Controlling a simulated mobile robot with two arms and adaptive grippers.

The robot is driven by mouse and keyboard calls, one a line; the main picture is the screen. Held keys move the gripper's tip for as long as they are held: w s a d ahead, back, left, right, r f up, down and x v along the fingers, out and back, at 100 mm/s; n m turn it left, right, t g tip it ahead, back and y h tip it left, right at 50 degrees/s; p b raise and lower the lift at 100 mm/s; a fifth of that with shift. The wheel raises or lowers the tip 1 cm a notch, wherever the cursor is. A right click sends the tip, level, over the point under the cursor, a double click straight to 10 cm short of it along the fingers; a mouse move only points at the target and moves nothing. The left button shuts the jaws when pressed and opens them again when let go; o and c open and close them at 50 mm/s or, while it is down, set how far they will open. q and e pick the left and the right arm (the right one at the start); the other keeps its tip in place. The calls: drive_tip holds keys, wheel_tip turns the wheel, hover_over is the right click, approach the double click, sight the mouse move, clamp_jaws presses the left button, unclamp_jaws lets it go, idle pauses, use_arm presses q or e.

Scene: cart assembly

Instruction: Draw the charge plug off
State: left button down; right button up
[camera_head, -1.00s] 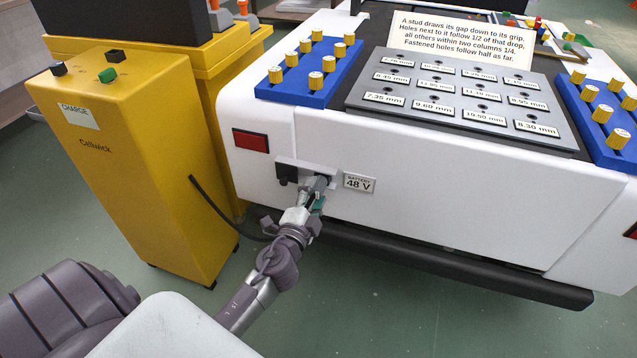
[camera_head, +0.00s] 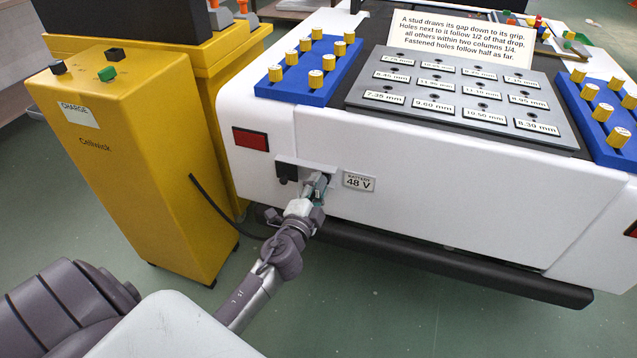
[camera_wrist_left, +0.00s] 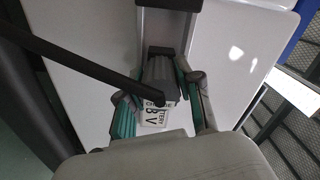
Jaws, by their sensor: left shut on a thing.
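The charge plug (camera_wrist_left: 158,75) is a grey block with a thick black cable (camera_wrist_left: 80,62) running off to the upper left in the left wrist view. Its front end sits at the charge socket bracket (camera_head: 305,164) on the white cart's end face, left of the "BATTERY 48 V" label (camera_head: 358,182). How deep it sits cannot be told. My left gripper (camera_head: 317,188) is shut on the plug, its teal-padded fingers on either side of it in the left wrist view (camera_wrist_left: 160,98). In the head view the gripper largely hides the plug. My right gripper is not in view.
The yellow charge cabinet (camera_head: 150,170) stands left of the cart, and the cable (camera_head: 215,208) hangs from it towards the plug. A dark bumper (camera_head: 450,264) runs low along the cart (camera_head: 450,205). Open floor (camera_head: 420,320) lies in front.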

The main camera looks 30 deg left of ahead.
sight(315, 193)
use_arm(q)
drive_tip(key=shift+s, duration=0.3)
drive_tip(key=shift+b+v, duration=0.35)
drive_tip(key=shift+v, duration=1.95)
drive_tip(key=shift+s+d, duration=0.15)
drive_tip(key=shift+s, duration=0.25)
drive_tip(key=shift+r, duration=0.1)
